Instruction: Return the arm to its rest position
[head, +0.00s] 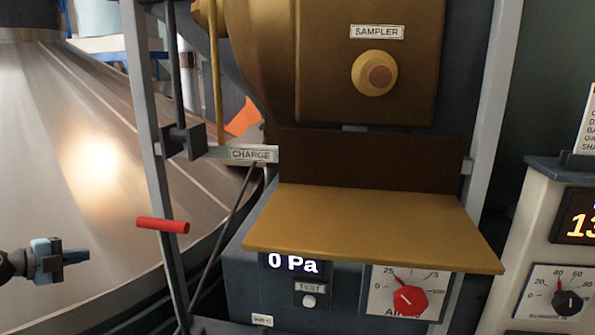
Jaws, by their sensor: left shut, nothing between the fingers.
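My left gripper (75,256) is at the lower left edge of the head view, its fingers pointing right. It is shut and holds nothing. It is apart from the red handle (163,225), which sits to its right and a little higher. My right gripper is not in view.
A grey post frame (150,150) with a CHARGE label (252,155) stands right of my gripper. A yellow shelf (375,225) juts out below the SAMPLER housing (370,60). Below it is a panel with a 0 Pa display (292,263) and red knob (410,299). A large metal cone (80,120) fills the left.

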